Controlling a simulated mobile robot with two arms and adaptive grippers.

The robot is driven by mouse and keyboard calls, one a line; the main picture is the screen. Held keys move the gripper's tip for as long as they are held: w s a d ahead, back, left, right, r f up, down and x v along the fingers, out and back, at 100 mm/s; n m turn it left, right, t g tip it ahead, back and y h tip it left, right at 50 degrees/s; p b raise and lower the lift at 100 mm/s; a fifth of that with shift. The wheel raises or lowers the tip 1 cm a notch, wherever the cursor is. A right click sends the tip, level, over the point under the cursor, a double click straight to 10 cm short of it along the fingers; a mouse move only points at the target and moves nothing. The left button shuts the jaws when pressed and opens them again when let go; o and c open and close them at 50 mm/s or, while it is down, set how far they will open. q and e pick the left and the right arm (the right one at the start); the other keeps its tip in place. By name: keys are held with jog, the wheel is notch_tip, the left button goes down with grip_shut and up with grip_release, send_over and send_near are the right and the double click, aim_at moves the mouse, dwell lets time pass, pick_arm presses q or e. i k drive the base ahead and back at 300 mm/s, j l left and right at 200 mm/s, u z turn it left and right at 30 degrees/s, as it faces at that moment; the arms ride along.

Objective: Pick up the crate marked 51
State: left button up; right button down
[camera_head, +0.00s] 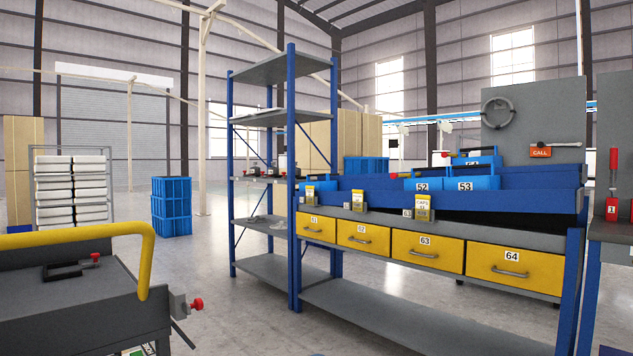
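I cannot read a crate marked 51 in the head view. Small blue crates stand on the upper level of the workbench at the right: one marked 52 (422,184), one marked 53 (472,184) to its right, and one whose partly hidden label seems to read 54 (482,162) behind them. Their lower parts are hidden by the bench's blue front rail (470,203). Neither my left nor my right gripper is in view.
The workbench has yellow drawers (508,268) and small yellow-labelled items (357,203) along its front ledge. A blue-framed shelf rack (268,118) stands to its left. A dark cart with a yellow handle (80,237) fills the lower left. Bare floor (225,300) lies between.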

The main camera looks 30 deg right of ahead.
aim_at(327, 185)
jog(key=u, duration=4.35)
jog(key=k+l+u, duration=0.25)
jog(key=k, duration=0.45)
jog(key=k+l+u, duration=0.15)
jog(key=k+u, duration=0.15)
jog(key=k, duration=0.4)
jog(key=k+u, duration=0.3)
jog(key=k, duration=0.15)
jog(key=k+j+u, duration=0.1)
jog(key=k+u, duration=0.25)
jog(key=k+j+u, duration=0.3)
jog(key=k, duration=0.2)
jog(key=k+u, duration=0.15)
jog(key=u, duration=2.35)
